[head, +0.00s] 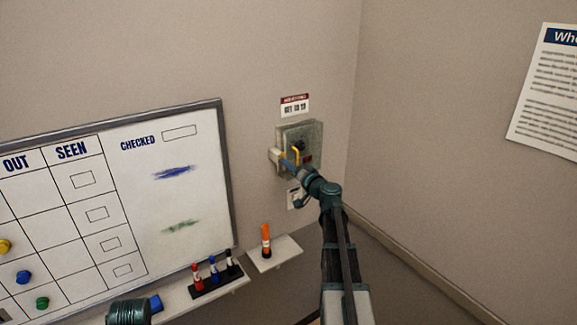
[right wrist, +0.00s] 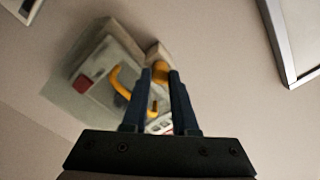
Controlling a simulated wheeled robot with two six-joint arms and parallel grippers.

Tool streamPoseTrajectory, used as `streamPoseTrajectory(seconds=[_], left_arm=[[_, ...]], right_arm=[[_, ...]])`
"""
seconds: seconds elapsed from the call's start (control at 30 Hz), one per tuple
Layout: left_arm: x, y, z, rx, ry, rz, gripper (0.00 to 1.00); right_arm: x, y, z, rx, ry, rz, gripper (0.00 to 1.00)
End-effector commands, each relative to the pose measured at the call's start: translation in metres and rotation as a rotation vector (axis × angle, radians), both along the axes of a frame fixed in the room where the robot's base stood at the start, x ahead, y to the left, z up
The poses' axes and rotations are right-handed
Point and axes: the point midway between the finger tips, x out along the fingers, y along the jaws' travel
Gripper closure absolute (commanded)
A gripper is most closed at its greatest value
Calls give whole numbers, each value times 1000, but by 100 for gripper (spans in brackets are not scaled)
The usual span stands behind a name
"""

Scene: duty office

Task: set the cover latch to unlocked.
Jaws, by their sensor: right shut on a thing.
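A grey wall box with a clear cover (head: 314,132) is fixed near the wall corner; it also shows in the right wrist view (right wrist: 75,103). A yellow curved handle (right wrist: 119,80) and a red patch (right wrist: 81,85) are on its front. A pale block sits at the box's side, with a yellow latch knob (right wrist: 160,70) on it. My right gripper (head: 284,158) is at this side of the box. In the right wrist view its fingertips (right wrist: 160,76) are shut on the yellow knob. The knob's lock marking cannot be read.
A label (head: 295,106) is above the box and a white plate (head: 294,198) below it. A whiteboard (head: 228,180) hangs to the left. The wall to the right is clear near the box.

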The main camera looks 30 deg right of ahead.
Motion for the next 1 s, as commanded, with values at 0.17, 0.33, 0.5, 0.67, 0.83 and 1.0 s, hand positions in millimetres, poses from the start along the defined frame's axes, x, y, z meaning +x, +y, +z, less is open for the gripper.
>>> streamPoseTrajectory(seconds=[0.17,0.33,0.5,0.67,0.83,1.0], left_arm=[[0,0,-1,0,0,0,50],[0,0,-1,0,0,0,50],[0,0,-1,0,0,0,50],[0,0,-1,0,0,0,50],[0,0,0,0,0,0,50],[0,0,0,0,0,0,50]], right_arm=[[-1,2,-1,-18,4,3,100],[-1,2,-1,-20,4,3,100],[-1,2,-1,-19,4,3,100],[-1,2,-1,-18,3,3,44],[0,1,-1,-16,1,1,43],[-3,1,0,-15,1,1,43]])
